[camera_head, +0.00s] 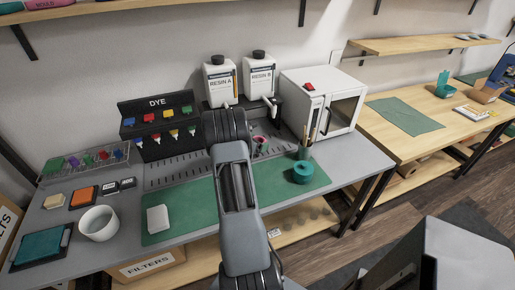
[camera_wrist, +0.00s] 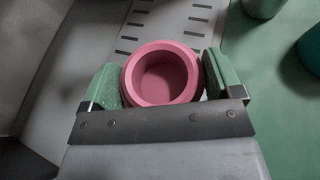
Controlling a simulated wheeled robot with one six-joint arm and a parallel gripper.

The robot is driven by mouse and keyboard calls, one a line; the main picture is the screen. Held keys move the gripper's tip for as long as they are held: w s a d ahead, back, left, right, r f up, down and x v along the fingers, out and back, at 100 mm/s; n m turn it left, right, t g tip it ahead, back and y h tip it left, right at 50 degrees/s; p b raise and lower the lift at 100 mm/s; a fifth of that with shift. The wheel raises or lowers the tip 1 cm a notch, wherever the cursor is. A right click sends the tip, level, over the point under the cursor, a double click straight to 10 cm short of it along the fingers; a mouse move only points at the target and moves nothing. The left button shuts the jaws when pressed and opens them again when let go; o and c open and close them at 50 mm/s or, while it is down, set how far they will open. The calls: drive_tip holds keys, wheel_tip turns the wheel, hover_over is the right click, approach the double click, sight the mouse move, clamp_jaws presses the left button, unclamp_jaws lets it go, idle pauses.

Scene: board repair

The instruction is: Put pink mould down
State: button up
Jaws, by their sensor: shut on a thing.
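The pink mould (camera_wrist: 162,76) is a round, open cup seen from above in the wrist view. My gripper (camera_wrist: 163,82) has its green finger pads on both sides of the mould and is shut on it. The mould's inside looks empty. In the head view the pink mould (camera_head: 261,142) shows small, just right of my arm, below the resin dispensers. My arm hides most of my gripper there. In the wrist view a slotted grey surface lies beneath the mould; I cannot tell whether the mould touches it.
Resin A (camera_head: 220,82) and Resin B (camera_head: 258,75) bottles stand behind. A white oven (camera_head: 318,104) is to the right.

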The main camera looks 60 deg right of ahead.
drive_tip(key=shift+d+f, duration=0.15)
drive_tip(key=shift+f, duration=1.55)
drive_tip(key=shift+f, duration=0.1)
drive_tip(key=shift+f, duration=0.15)
drive_tip(key=o, duration=0.8)
drive_tip(key=shift+r, duration=0.2)
